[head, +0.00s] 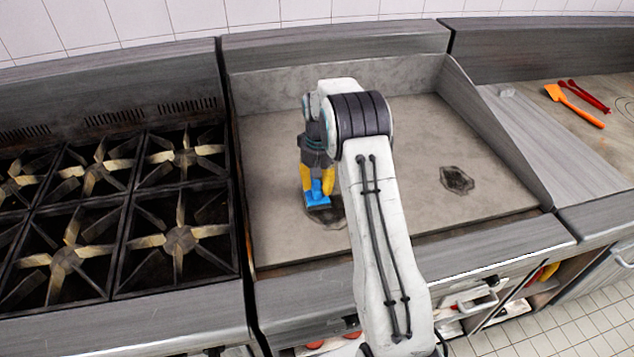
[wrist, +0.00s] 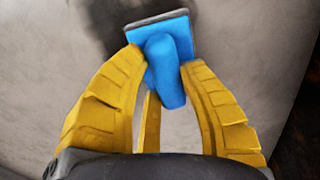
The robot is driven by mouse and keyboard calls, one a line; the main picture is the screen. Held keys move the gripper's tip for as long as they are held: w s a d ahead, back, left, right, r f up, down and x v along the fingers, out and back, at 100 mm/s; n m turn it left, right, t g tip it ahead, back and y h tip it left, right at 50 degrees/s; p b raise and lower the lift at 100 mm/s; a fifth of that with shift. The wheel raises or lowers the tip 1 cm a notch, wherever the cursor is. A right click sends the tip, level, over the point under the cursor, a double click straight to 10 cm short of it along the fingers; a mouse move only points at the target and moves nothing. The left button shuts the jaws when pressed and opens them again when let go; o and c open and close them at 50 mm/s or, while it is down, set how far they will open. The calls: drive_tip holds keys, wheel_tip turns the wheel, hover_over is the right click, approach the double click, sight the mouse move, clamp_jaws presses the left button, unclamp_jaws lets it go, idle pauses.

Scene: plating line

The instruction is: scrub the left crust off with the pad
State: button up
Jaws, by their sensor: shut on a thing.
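The griddle plate (head: 400,140) is grey and flat. The left crust (head: 334,217) is a dark patch on it, partly hidden by the pad and my arm. It also shows as a dark smear (wrist: 98,30) behind the pad in the wrist view. My gripper (head: 318,180) is shut on the blue handle of the pad (head: 317,203). In the wrist view the yellow fingers of my gripper (wrist: 163,65) close around the handle of the pad (wrist: 165,60). The pad is over or on the left crust; contact is hard to tell. A second dark crust (head: 457,180) lies to the right.
A burner range with black grates (head: 125,215) stands left of the griddle. Raised walls edge the griddle at the back and right (head: 495,130). An orange spatula (head: 573,105) and red tongs (head: 588,97) lie on the far right surface. The griddle's back area is clear.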

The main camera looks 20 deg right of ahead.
drive_tip(key=shift+s+a+b, duration=0.1)
drive_tip(key=shift+s+b, duration=0.25)
drive_tip(key=shift+s, duration=0.35)
drive_tip(key=shift+s+a+f+b, duration=0.15)
drive_tip(key=shift+s+b, duration=0.55)
drive_tip(key=shift+s+a+b, duration=0.2)
drive_tip(key=shift+s+b, duration=0.45)
drive_tip(key=shift+s, duration=0.35)
drive_tip(key=shift+s+a+b, duration=0.2)
drive_tip(key=shift+s+b, duration=0.45)
drive_tip(key=shift+s, duration=0.35)
drive_tip(key=shift+s+a+b, duration=0.2)
drive_tip(key=shift+s+b, duration=0.3)
drive_tip(key=shift+s, duration=0.5)
drive_tip(key=shift+s+a+b, duration=0.2)
drive_tip(key=shift+s+b, duration=0.35)
drive_tip(key=shift+s, duration=0.45)
drive_tip(key=shift+s+a+b, duration=0.2)
drive_tip(key=shift+s+b, duration=0.3)
drive_tip(key=shift+s, duration=0.45)
drive_tip(key=shift+d, duration=0.15)
